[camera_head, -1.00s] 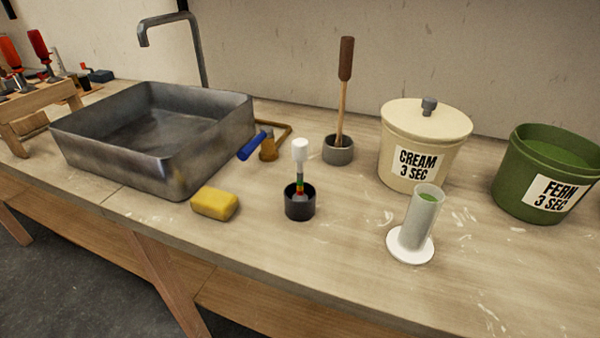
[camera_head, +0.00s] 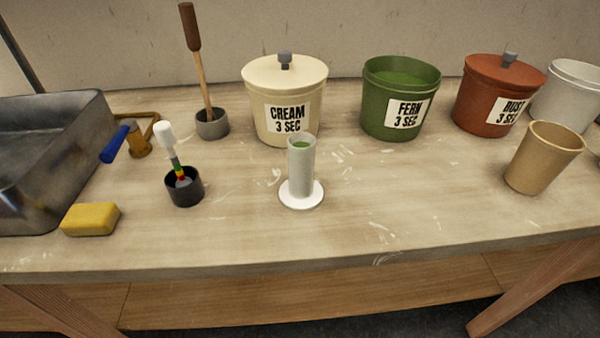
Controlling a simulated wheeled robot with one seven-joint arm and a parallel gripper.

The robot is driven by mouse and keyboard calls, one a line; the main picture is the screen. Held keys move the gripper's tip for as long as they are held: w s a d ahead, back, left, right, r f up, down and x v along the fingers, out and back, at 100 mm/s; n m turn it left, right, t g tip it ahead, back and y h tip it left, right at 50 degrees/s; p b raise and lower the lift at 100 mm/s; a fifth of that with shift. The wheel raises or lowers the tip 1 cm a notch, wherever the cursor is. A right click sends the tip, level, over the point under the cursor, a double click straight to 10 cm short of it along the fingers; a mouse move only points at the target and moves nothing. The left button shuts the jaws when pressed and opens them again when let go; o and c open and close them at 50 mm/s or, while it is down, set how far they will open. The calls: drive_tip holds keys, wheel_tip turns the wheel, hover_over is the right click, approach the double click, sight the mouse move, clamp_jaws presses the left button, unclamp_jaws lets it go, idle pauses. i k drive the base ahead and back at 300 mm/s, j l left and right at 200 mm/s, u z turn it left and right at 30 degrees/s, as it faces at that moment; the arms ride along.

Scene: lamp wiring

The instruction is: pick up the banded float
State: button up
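The banded float (camera_head: 174,155) has a white bulb on top and a thin stem with green, yellow and red bands. It stands tilted in a small black cup (camera_head: 184,189) on the bench, left of centre in the head view. Its lower end is hidden inside the cup. A clear cylinder (camera_head: 301,172) with green liquid stands on a white round base to the right of the cup. My gripper is not in view.
A yellow sponge (camera_head: 91,219) and a grey sink (camera_head: 45,160) are at left. Cream (camera_head: 260,100), green (camera_head: 385,110) and rust (camera_head: 482,104) buckets line the back; a tan cup (camera_head: 540,160) is at right.

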sight(164, 132)
drive_tip(key=i+l, duration=0.2)
drive_tip(key=i+l+u, duration=0.15)
drive_tip(key=u, duration=0.35)
drive_tip(key=i+l+u, duration=0.3)
drive_tip(key=u, duration=0.95)
